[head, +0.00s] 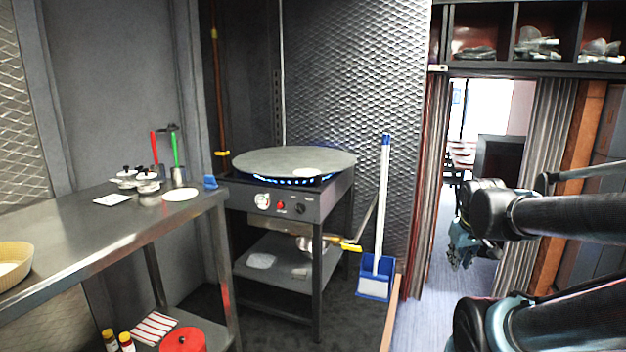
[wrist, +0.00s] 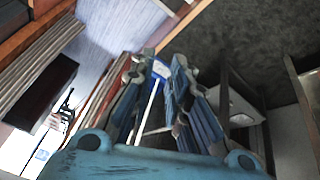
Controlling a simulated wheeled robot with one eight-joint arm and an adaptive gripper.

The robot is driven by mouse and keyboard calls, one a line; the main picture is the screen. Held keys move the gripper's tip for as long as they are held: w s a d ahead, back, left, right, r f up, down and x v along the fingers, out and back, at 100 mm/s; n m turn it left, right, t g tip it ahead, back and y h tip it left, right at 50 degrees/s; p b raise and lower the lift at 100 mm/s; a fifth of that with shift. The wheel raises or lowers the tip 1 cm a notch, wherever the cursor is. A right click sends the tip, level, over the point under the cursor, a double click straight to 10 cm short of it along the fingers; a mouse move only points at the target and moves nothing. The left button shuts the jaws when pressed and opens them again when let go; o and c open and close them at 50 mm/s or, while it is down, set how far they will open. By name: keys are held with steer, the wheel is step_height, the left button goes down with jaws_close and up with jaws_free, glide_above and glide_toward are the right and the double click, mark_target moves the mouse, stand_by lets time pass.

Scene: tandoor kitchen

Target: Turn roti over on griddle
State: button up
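The griddle (head: 262,162) is a wide round grey plate on a dark stove, with blue flames showing under its front edge. A pale flat disc, seemingly the roti (head: 306,172), lies near the griddle's front right rim. My gripper (head: 462,258) hangs at the right, in front of the doorway, well apart from the griddle. In the wrist view my gripper (wrist: 164,64) shows two blue fingers with a gap between them and nothing held. Neither the griddle's top nor the roti can be made out in the wrist view.
A steel table (head: 110,225) at left holds small pots, a pale disc (head: 181,195) and a basket (head: 14,262). A blue dustpan (head: 375,278) with an upright handle stands right of the stove. A yellow-handled utensil (head: 350,247) sticks out beneath the griddle.

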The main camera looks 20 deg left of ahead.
steer(key=w+a+r+n+t+y, duration=0.1)
steer(key=w+a+r+n+t, duration=0.2)
steer(key=w, duration=0.4)
steer(key=w+a+r+n+t, duration=0.1)
steer(key=w+a+r+n, duration=0.15)
steer(key=w+a, duration=0.35)
steer(key=n+t+y, duration=0.5)
steer(key=n+y, duration=0.6)
steer(key=n, duration=0.5)
glide_toward(307, 172)
steer(key=shift+w+d+n+x, duration=0.1)
steer(key=shift+n+x, duration=0.05)
steer(key=shift+x, duration=0.75)
steer(key=shift+w+d+n+x, duration=0.1)
steer(key=shift+d+x, duration=0.05)
steer(key=shift+x, duration=0.7)
jaws_close()
steer(key=shift+r, duration=0.15)
